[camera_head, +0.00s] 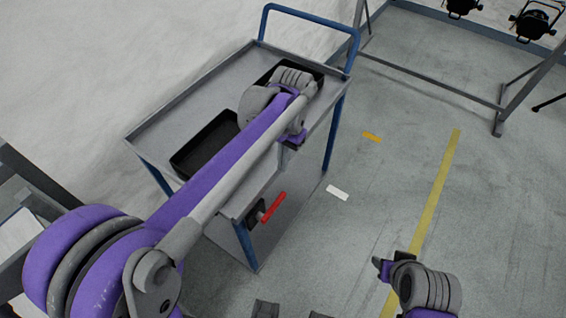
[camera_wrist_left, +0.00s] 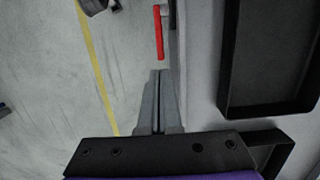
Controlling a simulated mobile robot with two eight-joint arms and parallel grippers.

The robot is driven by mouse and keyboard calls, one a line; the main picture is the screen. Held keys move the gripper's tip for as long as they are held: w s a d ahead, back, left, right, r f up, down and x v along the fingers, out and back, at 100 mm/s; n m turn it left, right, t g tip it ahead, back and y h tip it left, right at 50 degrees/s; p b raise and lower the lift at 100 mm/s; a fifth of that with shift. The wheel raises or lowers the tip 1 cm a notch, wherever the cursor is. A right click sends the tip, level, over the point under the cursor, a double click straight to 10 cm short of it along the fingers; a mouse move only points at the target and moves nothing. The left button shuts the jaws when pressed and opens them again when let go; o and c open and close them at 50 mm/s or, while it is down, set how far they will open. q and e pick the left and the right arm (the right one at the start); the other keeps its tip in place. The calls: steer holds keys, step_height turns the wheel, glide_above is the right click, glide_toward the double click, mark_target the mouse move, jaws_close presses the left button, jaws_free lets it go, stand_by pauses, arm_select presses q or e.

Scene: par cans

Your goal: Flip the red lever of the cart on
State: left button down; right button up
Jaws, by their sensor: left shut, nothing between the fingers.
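The cart (camera_head: 185,103) has a grey top and a blue frame. Its red lever (camera_head: 273,206) sticks out from a dark mount on the near side, slanting up to the right. In the left wrist view the red lever (camera_wrist_left: 159,33) lies straight beyond my fingertips, beside the cart's edge. My left gripper (camera_head: 292,144) is at the cart's near edge, above the lever and apart from it; its fingers are mostly hidden in the head view. In the wrist view the left gripper (camera_wrist_left: 158,73) is shut and empty. My right gripper (camera_head: 383,267) is over the floor, lower right.
A black tray (camera_head: 188,163) lies on the cart top, partly hidden by my left arm. The blue handle (camera_head: 312,17) rises at the cart's far end. A metal stand frame (camera_head: 430,79) is at the back right.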

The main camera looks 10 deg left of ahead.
mark_target(280, 198)
arm_select(q)
steer(key=shift+s, duration=0.1)
steer(key=shift+s+a+r+t+h+b, duration=0.15)
steer(key=shift+s+t+b, duration=0.1)
steer(key=shift+s+t, duration=0.15)
steer(key=shift+s+a+r+t+h+b, duration=0.1)
steer(key=shift+s+r+t+h+b, duration=0.1)
steer(key=shift+s+t, duration=0.2)
steer(key=shift+w+f, duration=0.1)
step_height(280, 198, down, 14)
steer(key=shift+b, duration=0.8)
